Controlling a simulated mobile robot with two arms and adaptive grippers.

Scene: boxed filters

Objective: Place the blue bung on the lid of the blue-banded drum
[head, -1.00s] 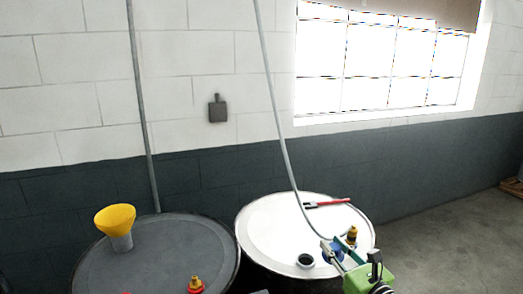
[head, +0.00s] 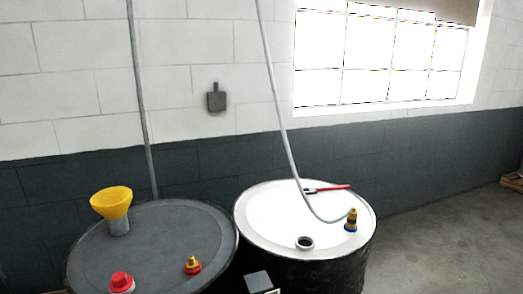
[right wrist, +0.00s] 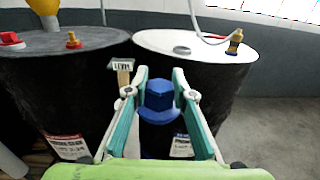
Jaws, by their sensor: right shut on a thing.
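The blue bung (right wrist: 158,98) is between the teal finger pads of my right gripper (right wrist: 159,88), which is shut on it. In the right wrist view, the bung is held in front of the drums, with the white lid (right wrist: 180,42) beyond and above it. In the head view, the white-lidded drum (head: 285,215) stands at the right, with a dark ring-shaped opening (head: 304,243) near its front rim. A brass fitting with a blue base (head: 351,221) stands on its right side. My left gripper is not in view.
A hose (head: 284,140) runs down to the brass fitting. A red-handled tool (head: 328,188) lies near the lid's back rim. The dark drum (head: 165,235) at left bears a yellow funnel (head: 111,203), a red cap (head: 121,283) and a red-based fitting (head: 192,265).

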